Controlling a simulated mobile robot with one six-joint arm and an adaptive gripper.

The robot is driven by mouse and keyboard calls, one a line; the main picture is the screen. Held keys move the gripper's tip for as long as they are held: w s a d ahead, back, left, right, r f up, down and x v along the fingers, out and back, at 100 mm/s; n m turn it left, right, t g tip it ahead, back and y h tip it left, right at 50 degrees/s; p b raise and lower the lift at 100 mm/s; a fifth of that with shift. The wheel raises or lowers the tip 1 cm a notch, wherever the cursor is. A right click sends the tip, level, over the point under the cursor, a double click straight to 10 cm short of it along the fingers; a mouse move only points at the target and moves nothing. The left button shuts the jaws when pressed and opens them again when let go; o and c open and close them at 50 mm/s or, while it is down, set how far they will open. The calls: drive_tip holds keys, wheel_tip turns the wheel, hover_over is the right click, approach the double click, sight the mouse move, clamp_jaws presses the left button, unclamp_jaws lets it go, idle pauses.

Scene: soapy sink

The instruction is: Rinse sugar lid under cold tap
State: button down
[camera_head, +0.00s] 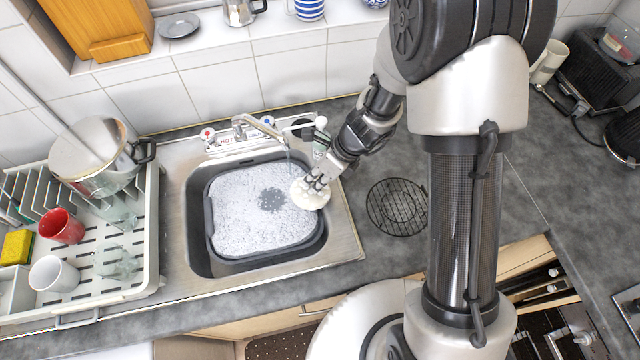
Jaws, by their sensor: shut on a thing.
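My gripper (318,182) is shut on the round white sugar lid (313,199) and holds it over the right side of the sink (193,235). The tap (262,128) stands behind the sink, with a red-marked handle (207,134) on the left and a blue-marked cold handle (267,121) on the right. A thin stream of water (289,163) seems to fall from the spout beside the lid's upper left edge. I cannot tell whether it touches the lid. The lid's underside is hidden.
A grey basin (211,232) of white suds fills the sink, with a dark gap in the foam. A dish rack (150,230) with a pot (88,150), a red cup (61,227) and a white mug (54,274) stands left. A round wire rack (397,207) lies on the right counter.

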drive_tip(key=shift+w+a+f+p, duration=0.25)
drive_tip(key=shift+w+a+p, duration=0.3)
drive_tip(key=shift+w, duration=0.55)
drive_tip(key=shift+w+a+f+p, duration=0.25)
drive_tip(key=shift+w+a+p, duration=0.3)
drive_tip(key=shift+w, duration=0.55)
drive_tip(key=shift+w+a+f+p, duration=0.25)
drive_tip(key=shift+w+a+p, duration=0.3)
drive_tip(key=shift+w, duration=0.55)
drive_tip(key=shift+d, duration=0.1)
drive_tip(key=shift+w+d, duration=0.25)
drive_tip(key=shift+d, duration=0.2)
drive_tip(key=shift+s+a, duration=0.1)
drive_tip(key=shift+a, duration=0.1)
drive_tip(key=shift+s+a, duration=0.2)
drive_tip(key=shift+a, duration=0.2)
drive_tip(key=shift+d, duration=0.1)
drive_tip(key=shift+s+d+b, duration=0.55)
drive_tip(key=shift+s+b, duration=0.2)
drive_tip(key=shift+s, duration=0.4)
drive_tip(key=shift+s+d+b, duration=0.6)
drive_tip(key=shift+s+b, duration=0.1)
drive_tip(key=shift+s, duration=0.5)
drive_tip(key=shift+s+d+b, duration=0.55)
drive_tip(key=shift+s+b, duration=0.2)
drive_tip(key=shift+s, duration=0.4)
